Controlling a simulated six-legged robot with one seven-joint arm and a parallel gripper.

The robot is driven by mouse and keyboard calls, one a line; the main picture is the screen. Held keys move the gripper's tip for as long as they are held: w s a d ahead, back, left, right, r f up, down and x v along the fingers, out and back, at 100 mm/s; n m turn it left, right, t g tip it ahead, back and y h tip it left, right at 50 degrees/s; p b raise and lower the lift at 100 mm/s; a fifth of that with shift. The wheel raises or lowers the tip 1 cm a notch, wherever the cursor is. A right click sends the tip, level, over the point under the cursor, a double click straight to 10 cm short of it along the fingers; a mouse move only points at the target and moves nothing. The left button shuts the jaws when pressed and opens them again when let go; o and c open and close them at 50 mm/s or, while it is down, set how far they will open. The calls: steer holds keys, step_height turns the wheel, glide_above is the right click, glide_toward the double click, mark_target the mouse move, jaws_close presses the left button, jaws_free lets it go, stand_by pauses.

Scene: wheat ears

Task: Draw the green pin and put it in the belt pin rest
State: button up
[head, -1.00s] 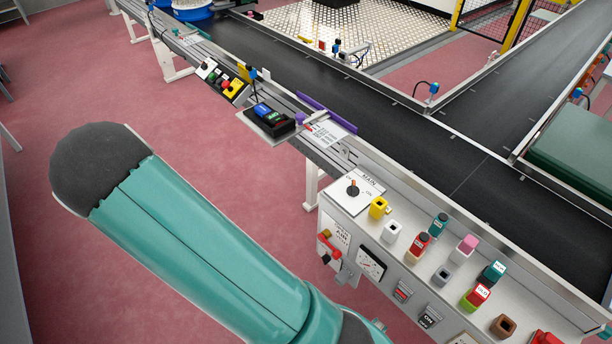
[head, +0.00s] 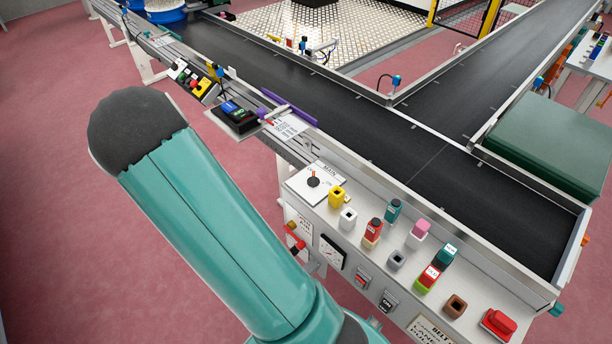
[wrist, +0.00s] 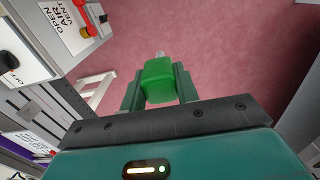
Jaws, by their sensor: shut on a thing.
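In the wrist view my gripper (wrist: 159,88) is shut on the green pin (wrist: 158,80), a bright green block with a grey metal tip pointing away, over the pink floor. In the head view neither gripper nor pin shows; only my arm is seen. The pale panel (head: 378,270) carries hollow holders: yellow (head: 337,196), white (head: 348,218), grey (head: 396,259) and brown (head: 455,306), each with an open top. I cannot tell which is the belt pin rest. A label (head: 434,332) starting "BELT" is on the panel's front below the brown holder.
Red (head: 374,229), teal (head: 393,210) and pink (head: 420,231) blocks stand on the panel, with tagged ones beside them. A red button (head: 498,323) is at its right end. The black conveyor (head: 360,130) runs behind. In the wrist view a red-handled vent valve (wrist: 88,31) is upper left.

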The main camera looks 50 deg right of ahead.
steer(key=s+d+r+m, duration=0.25)
steer(key=s+d, duration=0.55)
steer(key=d, duration=0.5)
steer(key=s+d+r+m, duration=0.1)
steer(key=s+d+r, duration=0.1)
steer(key=s+d, duration=0.5)
steer(key=s+d+r+m, duration=0.2)
steer(key=s+d, duration=0.5)
steer(key=s, duration=0.8)
steer(key=shift+s+d+r, duration=0.3)
steer(key=shift+s+d, duration=0.1)
steer(key=shift+f, duration=2.9)
steer(key=shift+f, duration=0.15)
steer(key=shift+f, duration=0.7)
steer(key=shift+f, duration=0.3)
